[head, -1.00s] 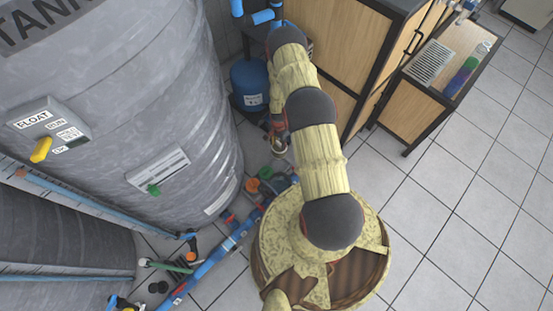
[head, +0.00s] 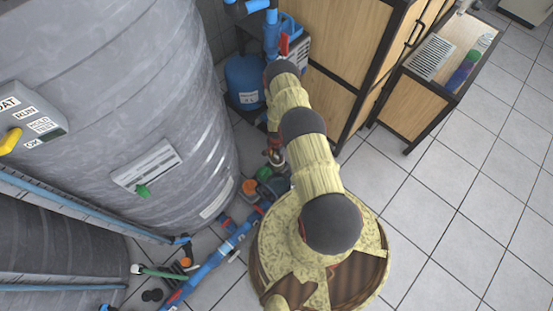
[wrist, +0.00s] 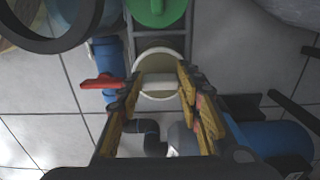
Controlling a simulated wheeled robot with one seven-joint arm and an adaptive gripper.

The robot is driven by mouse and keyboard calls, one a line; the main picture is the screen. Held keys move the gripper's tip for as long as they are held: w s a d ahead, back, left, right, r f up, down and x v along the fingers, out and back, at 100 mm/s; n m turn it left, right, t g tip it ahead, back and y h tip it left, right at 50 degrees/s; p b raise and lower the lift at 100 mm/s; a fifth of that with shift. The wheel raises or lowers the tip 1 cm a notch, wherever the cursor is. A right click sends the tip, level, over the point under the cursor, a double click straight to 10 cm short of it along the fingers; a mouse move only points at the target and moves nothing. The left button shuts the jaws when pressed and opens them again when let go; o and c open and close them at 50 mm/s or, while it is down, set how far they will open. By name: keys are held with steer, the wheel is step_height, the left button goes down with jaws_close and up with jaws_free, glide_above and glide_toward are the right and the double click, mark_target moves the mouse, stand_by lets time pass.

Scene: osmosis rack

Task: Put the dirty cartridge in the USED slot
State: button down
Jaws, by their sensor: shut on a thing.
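My gripper (wrist: 158,84) points down in the wrist view, its yellow-padded fingers closed on the pale bar across the top of a round, dull tan cartridge with a whitish rim (wrist: 159,57). I take this stained one as the dirty cartridge. In the head view my gripper (head: 274,146) is small and low beside the big grey tank, with the round cartridge top just below it. The cartridge's lower body is hidden, so I cannot tell whether it is clear of what lies beneath. I cannot make out a slot marked USED.
A green cap (wrist: 157,8) lies just beyond the cartridge, on a dark rail frame. An orange cap (head: 250,187) and blue pipes (head: 222,252) lie near the grey tank (head: 120,90). A blue vessel (head: 245,80) and wooden cabinet (head: 335,40) stand behind.

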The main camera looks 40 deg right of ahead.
steer(key=shift+f, duration=0.65)
steer(key=shift+f, duration=0.1)
steer(key=c, duration=1.2)
jaws_free()
step_height(320, 180, up, 12)
steer(key=p, duration=0.4)
steer(key=shift+p, duration=0.3)
